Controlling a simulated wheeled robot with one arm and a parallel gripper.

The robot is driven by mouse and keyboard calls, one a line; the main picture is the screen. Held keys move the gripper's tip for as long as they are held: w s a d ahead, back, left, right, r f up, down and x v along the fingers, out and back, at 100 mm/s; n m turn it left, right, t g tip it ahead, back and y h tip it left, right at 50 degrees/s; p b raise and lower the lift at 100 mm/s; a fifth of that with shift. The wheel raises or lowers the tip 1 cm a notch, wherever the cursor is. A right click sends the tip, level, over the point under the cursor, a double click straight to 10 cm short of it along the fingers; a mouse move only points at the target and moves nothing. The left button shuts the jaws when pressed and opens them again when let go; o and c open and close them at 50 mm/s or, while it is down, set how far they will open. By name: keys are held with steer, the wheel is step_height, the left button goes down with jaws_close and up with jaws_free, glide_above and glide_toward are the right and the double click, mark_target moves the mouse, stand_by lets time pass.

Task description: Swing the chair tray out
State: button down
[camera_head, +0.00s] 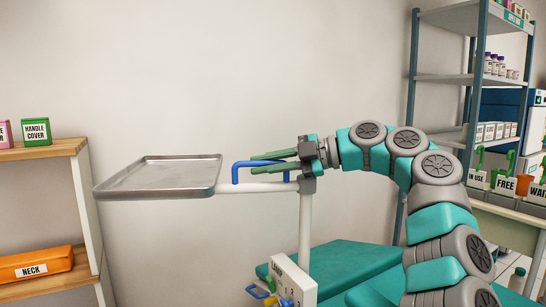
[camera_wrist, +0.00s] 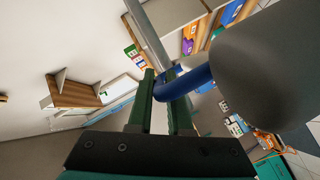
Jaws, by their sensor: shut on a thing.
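The chair tray (camera_head: 160,176) is a flat grey metal tray with a raised rim. It sits left of centre in the head view, on a white arm (camera_head: 262,187) joined to a white upright post (camera_head: 305,230). A blue handle (camera_head: 236,172) rises from the white arm beside the tray. My gripper (camera_head: 270,156) has green fingers that reach left over the handle. In the wrist view the fingers (camera_wrist: 160,100) are shut on the blue handle (camera_wrist: 184,84). The tray's edge shows only in part there, and a large grey shape hides the right side.
A wooden shelf unit (camera_head: 45,150) with an orange NECK box (camera_head: 36,264) stands at the left, close to the tray's left end. The teal chair (camera_head: 350,268) lies below the arm. A metal rack (camera_head: 445,78) and labelled bins stand at the right. The wall behind is bare.

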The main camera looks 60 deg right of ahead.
steer(key=shift+a+n+y, duration=0.2)
steer(key=shift+n+y, duration=0.1)
steer(key=shift+y, duration=0.1)
steer(key=shift+s+f, duration=0.1)
steer(key=c, duration=0.8)
jaws_free()
steer(key=shift+c, duration=0.2)
steer(key=shift+s, duration=0.1)
steer(key=p+v, duration=0.1)
steer(key=v, duration=0.6)
steer(key=shift+s+r, duration=0.25)
steer(key=shift+s, duration=0.05)
steer(key=shift+d, duration=0.1)
